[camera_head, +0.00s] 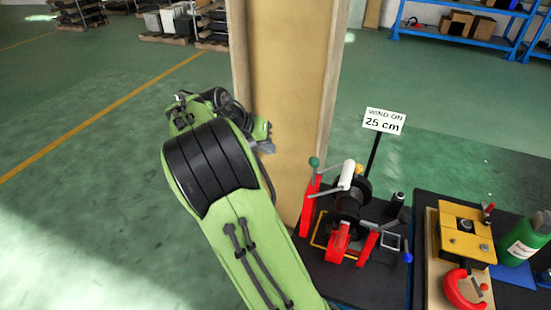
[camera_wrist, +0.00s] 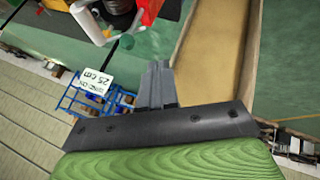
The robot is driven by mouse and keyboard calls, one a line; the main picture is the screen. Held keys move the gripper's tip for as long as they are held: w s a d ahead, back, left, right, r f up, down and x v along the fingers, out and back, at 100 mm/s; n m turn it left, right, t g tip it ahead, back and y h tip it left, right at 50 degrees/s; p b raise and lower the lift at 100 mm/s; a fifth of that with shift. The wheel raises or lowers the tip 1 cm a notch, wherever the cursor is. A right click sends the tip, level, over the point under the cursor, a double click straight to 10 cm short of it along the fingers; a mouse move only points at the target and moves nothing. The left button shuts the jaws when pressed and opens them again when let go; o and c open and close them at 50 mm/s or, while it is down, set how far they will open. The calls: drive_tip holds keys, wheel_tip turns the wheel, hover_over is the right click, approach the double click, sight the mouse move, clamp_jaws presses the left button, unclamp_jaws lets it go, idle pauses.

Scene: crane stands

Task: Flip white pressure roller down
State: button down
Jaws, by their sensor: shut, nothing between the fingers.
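The white pressure roller (camera_head: 347,174) sits at the top of a small red winch stand (camera_head: 309,203), tilted, above a dark drum (camera_head: 349,202). In the wrist view the white roller (camera_wrist: 88,24) shows at the upper left, cut by the top edge and turned over. My gripper (camera_head: 267,146) is left of the stand and apart from it, in front of the wooden post. In the wrist view my gripper's fingers (camera_wrist: 156,80) are together and hold nothing.
A wooden post (camera_head: 290,90) stands behind my gripper. A sign reading "WIND ON 25 cm" (camera_head: 384,121) rises behind the winch. A yellow fixture with a red clamp (camera_head: 464,250) and a green bottle (camera_head: 527,238) stand to the right. Open floor lies left.

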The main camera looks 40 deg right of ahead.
sight(312, 163)
drive_tip(key=s+d+f+b, duration=0.1)
drive_tip(key=s+d+f, duration=0.2)
drive_tip(key=d+f, duration=0.4)
drive_tip(key=shift+s+d+f, duration=0.15)
drive_tip(key=shift+d+f, duration=0.15)
drive_tip(key=shift+d, duration=0.9)
drive_tip(key=shift+s+d+r+t+y+b, duration=0.1)
drive_tip(key=shift+s+d+t+y+b, duration=0.3)
drive_tip(key=shift+b, duration=0.65)
drive_tip(key=s+b, duration=0.1)
drive_tip(key=s+m+t+b, duration=0.1)
drive_tip(key=b, duration=0.1)
drive_tip(key=shift+d+r, duration=0.1)
drive_tip(key=shift+d, duration=0.2)
drive_tip(key=s+d+m+t+y+b, duration=0.1)
drive_tip(key=s+d+t+y+b, duration=0.1)
drive_tip(key=s+b, duration=0.3)
drive_tip(key=shift+s+d+f+t, duration=0.35)
drive_tip(key=shift+d+f+t, duration=0.05)
drive_tip(key=shift+t, duration=0.2)
